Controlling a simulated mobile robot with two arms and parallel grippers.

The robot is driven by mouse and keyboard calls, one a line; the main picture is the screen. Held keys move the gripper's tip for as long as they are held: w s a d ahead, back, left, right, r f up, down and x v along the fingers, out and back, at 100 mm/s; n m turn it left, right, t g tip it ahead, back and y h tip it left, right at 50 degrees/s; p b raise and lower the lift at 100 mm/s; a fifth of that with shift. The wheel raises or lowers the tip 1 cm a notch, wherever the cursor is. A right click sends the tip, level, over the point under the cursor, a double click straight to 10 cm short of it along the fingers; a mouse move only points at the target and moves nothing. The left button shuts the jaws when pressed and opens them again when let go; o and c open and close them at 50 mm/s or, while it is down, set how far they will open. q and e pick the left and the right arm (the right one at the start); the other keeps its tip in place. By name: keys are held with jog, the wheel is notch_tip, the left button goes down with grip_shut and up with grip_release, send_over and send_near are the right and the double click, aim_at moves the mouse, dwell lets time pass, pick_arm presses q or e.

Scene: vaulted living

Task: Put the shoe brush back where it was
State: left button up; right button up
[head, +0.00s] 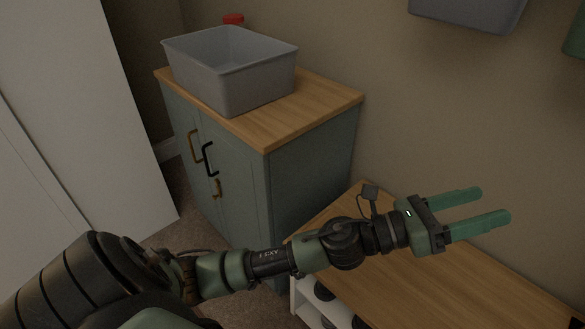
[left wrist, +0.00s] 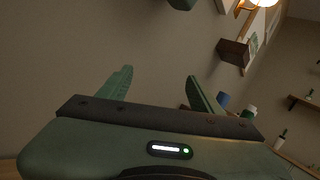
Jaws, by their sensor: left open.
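My left gripper (head: 478,211) is open and empty, held above the low wooden bench (head: 455,289) near the wall in the head view. Its two green fingers also show in the left wrist view (left wrist: 158,92), with nothing between them. I cannot see the shoe brush in either view. My right gripper is not in view.
A green-grey cabinet (head: 225,170) with a wooden top stands behind the bench. It carries a grey bin (head: 232,72) and a red-lidded item (head: 233,19). A grey wall-mounted bin (head: 468,12) hangs above right. The bench top looks largely clear.

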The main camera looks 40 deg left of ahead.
pick_arm(q)
jog(key=s+a+f+n+y, duration=0.2)
jog(key=a+f+n+y, duration=1.25)
jog(key=n, duration=1.05)
jog(key=s+a+f+n+g, duration=0.1)
jog(key=s+f+n+g, duration=0.5)
jog(key=s, duration=0.6)
jog(key=s+a+f+n+g, duration=0.2)
jog(key=s+f+n+g, duration=0.4)
jog(key=s+f, duration=0.4)
jog(key=shift+s+f+n+y, duration=0.35)
jog(key=shift+s+n, duration=0.45)
jog(key=shift+s, duration=0.1)
